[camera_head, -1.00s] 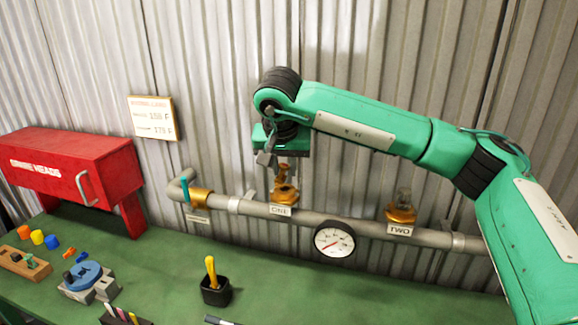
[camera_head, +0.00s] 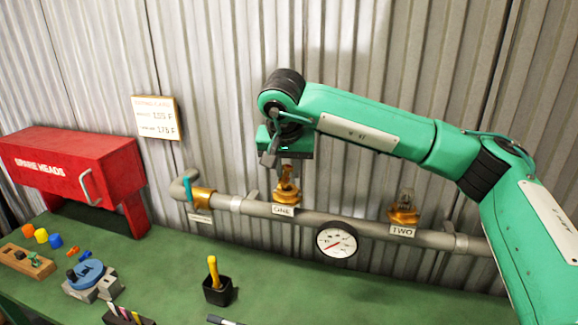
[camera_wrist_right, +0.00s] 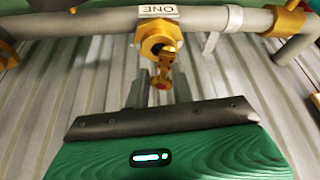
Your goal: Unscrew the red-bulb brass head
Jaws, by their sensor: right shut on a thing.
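The brass head (camera_head: 287,187) stands upright on the pipe at the label ONE. In the right wrist view the brass head (camera_wrist_right: 163,66) shows a small red spot between the fingers, at the end away from the pipe. My right gripper (camera_head: 280,163) is above the pipe and shut on this head; it also shows in the right wrist view (camera_wrist_right: 160,88). The exact finger contact is partly hidden. A second brass head (camera_head: 404,211) stands at the label TWO, with a greyish upper part. My left gripper is not in view.
The grey pipe (camera_head: 335,221) runs along the corrugated wall, with a round gauge (camera_head: 336,242) below it. A red spare heads box (camera_head: 70,165) stands at the left. A black cup (camera_head: 218,291) and small tools sit on the green bench (camera_head: 300,290).

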